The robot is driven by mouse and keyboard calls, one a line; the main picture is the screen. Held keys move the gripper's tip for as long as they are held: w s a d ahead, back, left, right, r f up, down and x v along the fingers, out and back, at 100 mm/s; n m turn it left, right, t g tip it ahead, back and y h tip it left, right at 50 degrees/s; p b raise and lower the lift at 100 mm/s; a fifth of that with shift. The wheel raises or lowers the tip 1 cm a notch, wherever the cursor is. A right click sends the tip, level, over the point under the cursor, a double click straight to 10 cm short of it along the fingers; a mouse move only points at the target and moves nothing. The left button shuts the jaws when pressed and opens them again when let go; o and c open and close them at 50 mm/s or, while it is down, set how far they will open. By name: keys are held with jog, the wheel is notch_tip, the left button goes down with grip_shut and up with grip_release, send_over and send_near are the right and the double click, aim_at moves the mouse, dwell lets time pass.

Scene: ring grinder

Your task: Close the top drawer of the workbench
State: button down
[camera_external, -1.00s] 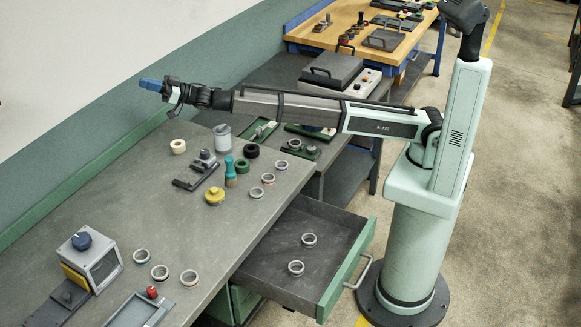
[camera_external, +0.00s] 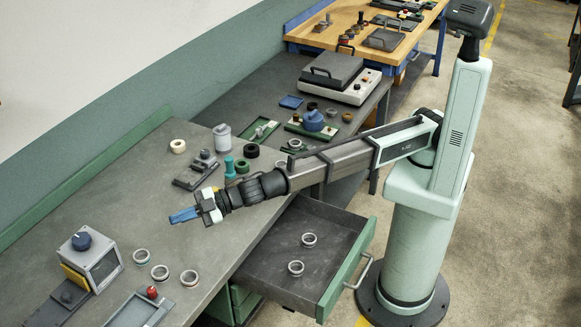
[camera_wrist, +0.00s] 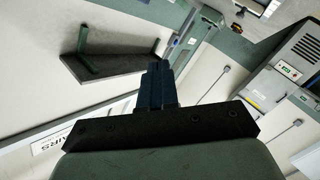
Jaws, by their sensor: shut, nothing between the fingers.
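The top drawer (camera_external: 286,258) of the workbench (camera_external: 95,198) is pulled out toward the lower right in the external view. Its green front (camera_external: 345,275) carries a grey bar handle (camera_external: 366,272). Two metal rings (camera_external: 309,240) lie inside it. My gripper (camera_external: 184,215), with blue fingers, is shut and empty above the worktop, left of the drawer and apart from it. In the wrist view my gripper (camera_wrist: 157,85) points at walls and room fittings. Neither the drawer nor its handle shows there.
Several rings, a grey control box (camera_external: 92,259) and a tray (camera_external: 138,312) with a red knob stand on the worktop. A white jar (camera_external: 222,137) and small parts stand behind my arm. Floor to the right of my base is clear.

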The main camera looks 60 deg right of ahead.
jog(key=s+d+f+n+g+h, duration=0.1)
jog(key=s+f+n+h, duration=0.3)
jog(key=s, duration=0.6)
jog(key=s+d+f+n+h, duration=0.1)
jog(key=s+f+n, duration=0.1)
jog(key=s+f, duration=0.65)
jog(key=s+d+f+n+g+h, duration=0.1)
jog(key=s+f+n+h, duration=0.15)
jog(key=s, duration=1.05)
jog(key=s+d+f+n+t+h, duration=0.1)
jog(key=s+d+f+n+h, duration=0.3)
jog(key=s+d, duration=0.85)
jog(key=s+d+f+n+t+h, duration=0.15)
jog(key=s+d+f+n, duration=0.3)
jog(key=s+d, duration=0.75)
jog(key=w+a+f, duration=0.3)
jog(key=w+f, duration=0.1)
jog(key=w, duration=0.5)
jog(key=shift+f+n+g+h, duration=0.3)
jog(key=shift+f+n+g, duration=0.1)
jog(key=shift+g, duration=0.05)
send_over(280, 261)
jog(key=shift+a, duration=0.1)
